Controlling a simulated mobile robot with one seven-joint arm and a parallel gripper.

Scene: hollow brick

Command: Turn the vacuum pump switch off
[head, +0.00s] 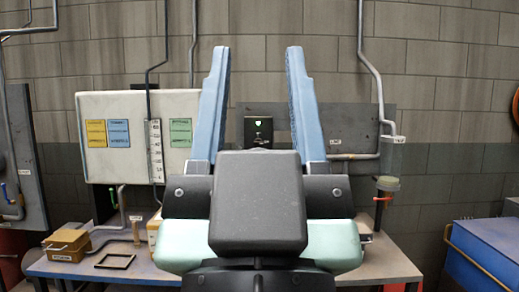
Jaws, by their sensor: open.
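My gripper (258,52) fills the middle of the head view, its two blue fingers pointing up and standing wide apart with nothing between them. A small black box (258,130) with a light green mark shows on the wall beyond, in the gap between the fingers. It may be the vacuum pump switch, but its label is too small to read. Its lower part is hidden behind my gripper's body. I cannot tell its on or off position.
A bench (378,262) stands below the wall. A white panel (100,170) with coloured labels is at left, a yellow box (67,246) and a black frame (115,261) lie on the bench. A clear cylinder (392,155) is at right, and a blue cabinet (490,250) stands far right.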

